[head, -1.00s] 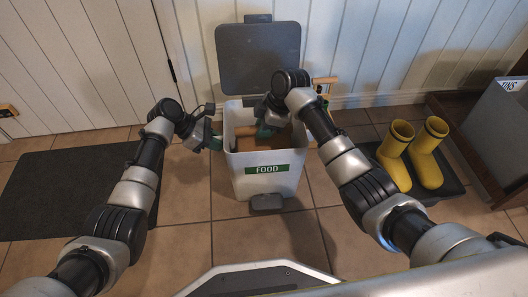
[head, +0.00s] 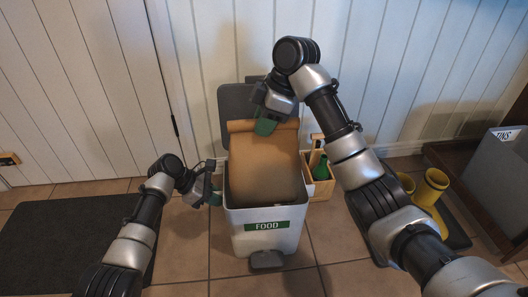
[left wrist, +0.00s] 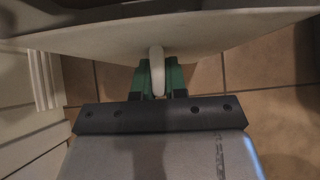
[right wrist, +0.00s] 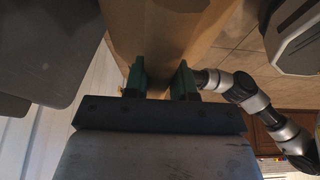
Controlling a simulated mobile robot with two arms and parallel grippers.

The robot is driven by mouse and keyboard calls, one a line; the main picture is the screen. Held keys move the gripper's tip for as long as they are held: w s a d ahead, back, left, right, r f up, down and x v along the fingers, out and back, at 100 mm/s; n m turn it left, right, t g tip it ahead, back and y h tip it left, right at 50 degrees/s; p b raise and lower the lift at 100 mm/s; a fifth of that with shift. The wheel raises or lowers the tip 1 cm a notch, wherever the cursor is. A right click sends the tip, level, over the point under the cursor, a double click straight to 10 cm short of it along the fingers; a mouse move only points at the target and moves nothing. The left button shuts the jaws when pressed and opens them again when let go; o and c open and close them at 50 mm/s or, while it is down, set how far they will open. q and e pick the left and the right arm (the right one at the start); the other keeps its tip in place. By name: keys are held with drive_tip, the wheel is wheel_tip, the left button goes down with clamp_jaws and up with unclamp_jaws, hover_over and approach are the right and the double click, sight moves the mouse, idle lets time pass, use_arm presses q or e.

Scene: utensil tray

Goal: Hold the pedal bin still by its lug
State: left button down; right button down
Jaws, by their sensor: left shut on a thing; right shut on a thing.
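The white pedal bin (head: 265,238) with a green FOOD label stands on the tiles, its grey lid (head: 237,104) raised behind. My left gripper (head: 214,190) is at the bin's left side. In the left wrist view, its green fingers (left wrist: 159,80) are shut on the pale lug (left wrist: 157,66) on the bin wall. My right gripper (head: 266,124) is above the bin, shut on the top of a brown paper bag (head: 264,165). The bag's lower end is hidden inside the bin. In the right wrist view, the bag (right wrist: 160,40) lies between the green fingers (right wrist: 163,80).
A wooden caddy (head: 322,184) with a green bottle (head: 321,168) stands right of the bin. Yellow boots (head: 432,187) are on a dark tray further right. A grey TINS bin (head: 505,165) is at the far right. A dark mat (head: 70,235) lies left on the floor.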

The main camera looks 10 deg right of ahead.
use_arm(q)
drive_tip(key=shift+s+f, duration=0.1)
use_arm(e)
wheel_tip(320, 180, up, 7)
drive_tip(key=shift+r, duration=0.15)
use_arm(q)
drive_tip(key=c, duration=1.1)
unclamp_jaws()
